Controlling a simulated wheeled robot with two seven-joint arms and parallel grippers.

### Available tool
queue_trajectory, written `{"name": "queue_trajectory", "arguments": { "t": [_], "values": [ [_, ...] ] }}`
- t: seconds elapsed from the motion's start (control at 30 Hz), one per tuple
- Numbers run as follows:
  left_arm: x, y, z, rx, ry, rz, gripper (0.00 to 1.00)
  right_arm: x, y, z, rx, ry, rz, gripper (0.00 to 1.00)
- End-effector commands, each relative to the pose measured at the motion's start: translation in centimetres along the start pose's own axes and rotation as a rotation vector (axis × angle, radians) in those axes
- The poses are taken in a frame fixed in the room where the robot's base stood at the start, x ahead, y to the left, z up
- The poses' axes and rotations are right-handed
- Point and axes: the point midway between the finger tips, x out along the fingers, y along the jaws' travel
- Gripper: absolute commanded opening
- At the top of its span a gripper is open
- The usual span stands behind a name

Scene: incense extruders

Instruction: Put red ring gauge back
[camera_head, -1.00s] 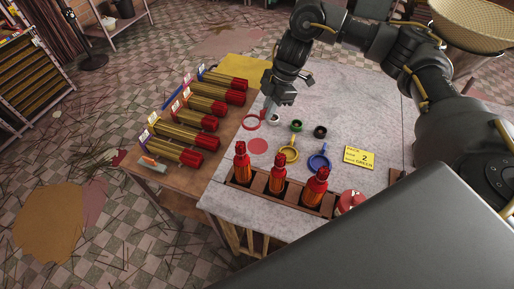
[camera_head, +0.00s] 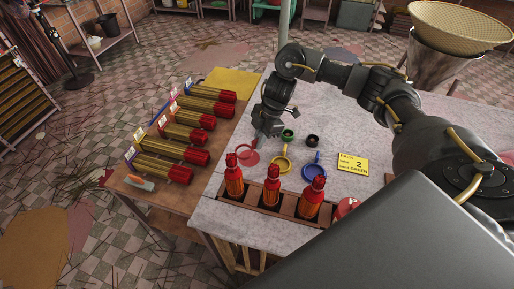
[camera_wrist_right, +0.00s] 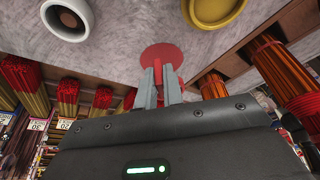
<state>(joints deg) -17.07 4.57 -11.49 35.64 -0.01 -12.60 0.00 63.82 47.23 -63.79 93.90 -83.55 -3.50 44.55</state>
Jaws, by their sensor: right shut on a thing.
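The red ring gauge (camera_head: 243,148) is in my right gripper (camera_head: 258,142), just over the round red spot (camera_head: 250,158) on the grey table. In the right wrist view my right gripper (camera_wrist_right: 161,86) has its fingers closed about a narrow red piece, with the red spot (camera_wrist_right: 172,54) right beyond the fingertips. Most of the ring is hidden or blends with the spot, so I cannot tell whether it touches the table. My left gripper is not in view.
Yellow (camera_head: 282,163), blue (camera_head: 312,170), green (camera_head: 288,134) and black (camera_head: 312,140) ring gauges lie to the right. Incense bundles (camera_head: 165,169) lie on the left side table.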

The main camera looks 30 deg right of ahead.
Motion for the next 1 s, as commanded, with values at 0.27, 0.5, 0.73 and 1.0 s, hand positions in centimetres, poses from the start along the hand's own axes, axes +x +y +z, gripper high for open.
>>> {"name": "queue_trajectory", "arguments": {
  "t": [0.27,0.5,0.73,1.0],
  "values": [
    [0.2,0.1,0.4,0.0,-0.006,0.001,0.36,3.4,-0.1,1.1,0.002,0.0,-0.002,0.0],
    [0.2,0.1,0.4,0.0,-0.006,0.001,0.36,3.5,0.0,1.1,0.0,0.0,-0.002,0.0],
    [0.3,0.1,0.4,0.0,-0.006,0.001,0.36,3.8,-0.1,1.2,0.0,0.0,-0.003,0.15],
    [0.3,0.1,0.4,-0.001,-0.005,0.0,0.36,3.8,0.0,1.2,0.0,0.0,-0.003,0.31]
  ]
}}
